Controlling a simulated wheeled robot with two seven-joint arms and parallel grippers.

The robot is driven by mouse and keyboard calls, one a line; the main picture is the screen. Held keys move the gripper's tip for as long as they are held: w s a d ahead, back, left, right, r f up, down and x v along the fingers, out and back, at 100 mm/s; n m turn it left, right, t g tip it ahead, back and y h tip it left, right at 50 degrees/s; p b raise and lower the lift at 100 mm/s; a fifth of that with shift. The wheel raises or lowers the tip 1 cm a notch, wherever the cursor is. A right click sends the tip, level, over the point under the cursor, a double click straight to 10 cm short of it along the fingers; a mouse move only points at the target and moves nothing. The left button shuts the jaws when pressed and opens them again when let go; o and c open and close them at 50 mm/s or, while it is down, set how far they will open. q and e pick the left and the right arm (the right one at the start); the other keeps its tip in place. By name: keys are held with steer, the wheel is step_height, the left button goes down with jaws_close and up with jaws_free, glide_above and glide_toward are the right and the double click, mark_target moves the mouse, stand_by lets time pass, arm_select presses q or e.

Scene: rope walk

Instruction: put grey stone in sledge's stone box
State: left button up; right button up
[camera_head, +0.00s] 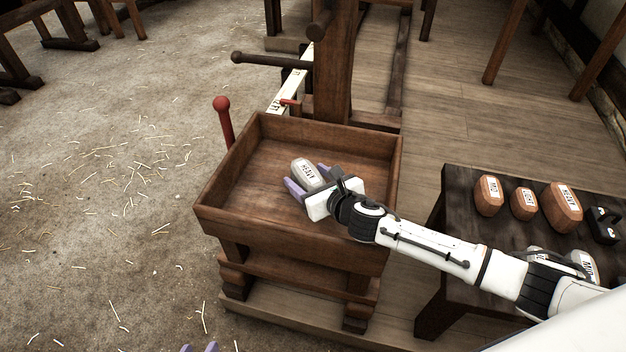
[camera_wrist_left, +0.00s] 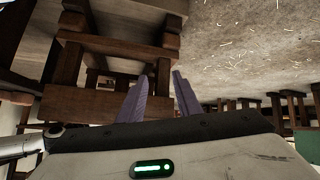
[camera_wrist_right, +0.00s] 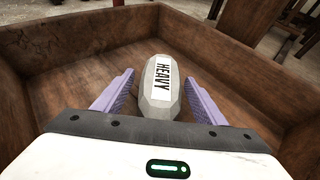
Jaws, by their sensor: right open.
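The grey stone (camera_head: 307,171), labelled HEAVY, lies on the floor of the sledge's wooden stone box (camera_head: 231,224). In the right wrist view the grey stone (camera_wrist_right: 160,88) sits between the purple fingers, with a gap on both sides. My right gripper (camera_head: 308,182) is open, reaching down into the box around the stone. My left gripper (camera_head: 199,348) shows only its fingertips at the bottom edge of the head view. In the left wrist view its fingers (camera_wrist_left: 160,92) stand apart with nothing between them, beside the sledge's wooden legs.
A dark table (camera_head: 470,185) at the right holds several brown stones (camera_head: 562,206), grey stones (camera_head: 584,264) and a small black object (camera_head: 603,225). A red-knobbed lever (camera_head: 223,118) and a wooden post (camera_head: 335,70) rise by the box.

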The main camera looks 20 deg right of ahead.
steer(key=shift+s+d+r, duration=0.1)
steer(key=shift+s+r, duration=0.15)
steer(key=shift+s, duration=0.05)
arm_select(q)
steer(key=r+p, duration=0.1)
steer(key=p, duration=0.1)
steer(key=a+p, duration=0.1)
steer(key=shift+s+r+p, duration=0.3)
steer(key=shift+r+p, duration=0.05)
steer(key=shift+r, duration=0.05)
arm_select(e)
steer(key=v, duration=1.1)
